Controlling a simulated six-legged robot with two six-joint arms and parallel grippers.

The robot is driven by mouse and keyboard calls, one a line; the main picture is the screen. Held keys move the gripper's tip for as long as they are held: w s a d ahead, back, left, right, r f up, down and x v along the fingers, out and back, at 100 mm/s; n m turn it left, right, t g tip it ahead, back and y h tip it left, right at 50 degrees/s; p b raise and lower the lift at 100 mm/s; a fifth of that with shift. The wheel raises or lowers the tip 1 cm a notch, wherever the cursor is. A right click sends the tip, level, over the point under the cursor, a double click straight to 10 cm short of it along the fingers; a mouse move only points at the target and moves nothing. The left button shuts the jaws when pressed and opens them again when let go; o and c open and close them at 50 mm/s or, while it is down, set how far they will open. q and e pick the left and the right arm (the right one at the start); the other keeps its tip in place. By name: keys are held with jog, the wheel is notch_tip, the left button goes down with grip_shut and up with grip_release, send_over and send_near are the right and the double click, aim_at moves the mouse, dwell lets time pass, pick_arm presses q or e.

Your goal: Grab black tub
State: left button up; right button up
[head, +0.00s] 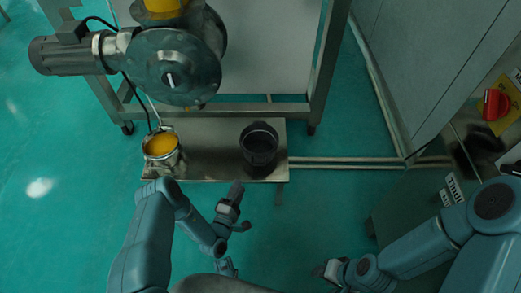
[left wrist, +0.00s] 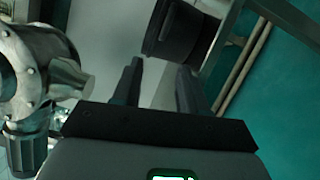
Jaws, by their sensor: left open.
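The black tub (head: 259,150) stands upright on the right part of a low metal platform (head: 210,140). My left gripper (head: 241,208) is open and empty, in front of the platform and a little left of the tub in the head view. In the left wrist view, the tub (left wrist: 178,32) shows beyond the two open fingers (left wrist: 158,72), partly cut off by the top edge. The fingers do not touch it. My right gripper (head: 328,270) is low at the right of the head view, apart from the tub; its jaws are unclear.
A metal bucket with orange contents (head: 161,150) stands at the platform's left end. A grey motor and round-flanged machine (head: 175,65) hang above it on a metal frame (head: 320,75). A cabinet with a red knob (head: 495,104) is at right. Green floor is open at left.

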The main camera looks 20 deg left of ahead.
pick_arm(q)
jog(key=w+b, duration=0.1)
jog(key=w, duration=0.2)
jog(key=w+d+b, duration=0.1)
jog(key=w, duration=0.3)
jog(key=w+b, duration=0.1)
jog(key=w, duration=0.2)
jog(key=shift+w+d+r+b, duration=0.15)
jog(key=shift+w+d+b, duration=0.05)
jog(key=shift+w+b, duration=0.2)
jog(key=shift+w, duration=0.15)
jog(key=shift+r, duration=0.1)
grip_shut()
